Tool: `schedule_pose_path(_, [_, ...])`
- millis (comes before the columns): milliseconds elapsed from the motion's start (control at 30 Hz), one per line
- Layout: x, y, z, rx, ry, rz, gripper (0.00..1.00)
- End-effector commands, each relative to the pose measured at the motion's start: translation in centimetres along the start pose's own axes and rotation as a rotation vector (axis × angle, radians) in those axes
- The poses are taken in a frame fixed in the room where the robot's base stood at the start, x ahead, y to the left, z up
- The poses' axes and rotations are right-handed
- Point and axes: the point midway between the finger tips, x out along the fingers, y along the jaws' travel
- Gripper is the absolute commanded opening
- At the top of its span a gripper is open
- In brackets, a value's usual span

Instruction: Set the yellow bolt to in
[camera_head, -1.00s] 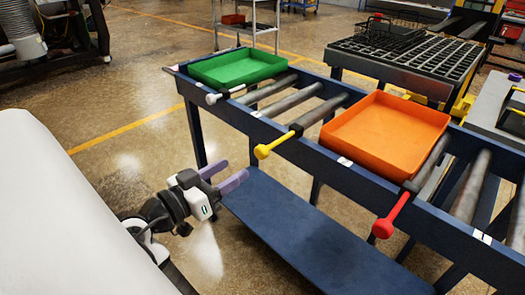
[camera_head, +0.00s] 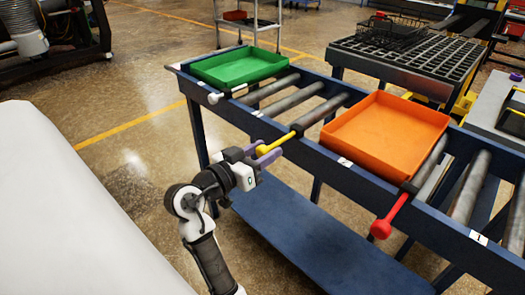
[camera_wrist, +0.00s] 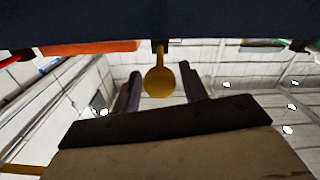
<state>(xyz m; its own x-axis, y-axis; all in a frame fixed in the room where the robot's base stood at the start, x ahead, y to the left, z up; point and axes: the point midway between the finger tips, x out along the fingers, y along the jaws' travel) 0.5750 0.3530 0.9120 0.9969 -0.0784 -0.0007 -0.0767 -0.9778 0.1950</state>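The yellow bolt (camera_head: 277,143) sticks out from the near side rail of the blue roller table, between the green tray and the orange tray. In the wrist view its round yellow head (camera_wrist: 159,82) hangs between my two fingers, with gaps on both sides. My gripper (camera_head: 268,154) is open at the head of the bolt; its purple fingers (camera_wrist: 127,92) stand apart. In the head view the gripper and fingers partly cover the bolt's near end.
The blue roller table (camera_head: 335,171) carries a green tray (camera_head: 237,67) and an orange tray (camera_head: 386,131). A white bolt (camera_head: 216,97) and a red bolt (camera_head: 388,219) stick out from the same rail. A lower blue shelf (camera_head: 290,225) lies under it.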

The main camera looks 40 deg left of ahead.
Motion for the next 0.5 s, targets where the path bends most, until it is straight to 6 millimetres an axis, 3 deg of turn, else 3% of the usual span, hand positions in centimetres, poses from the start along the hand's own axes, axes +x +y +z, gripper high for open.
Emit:
schedule_pose_path(67, [-0.02,0.00,-0.01,0.000,0.000,0.000,0.33])
schedule_pose_path(300, [-0.04,0.00,-0.02,0.000,0.000,0.000,0.01])
schedule_pose_path(500, [0.43,0.01,0.04,0.000,0.000,0.002,0.00])
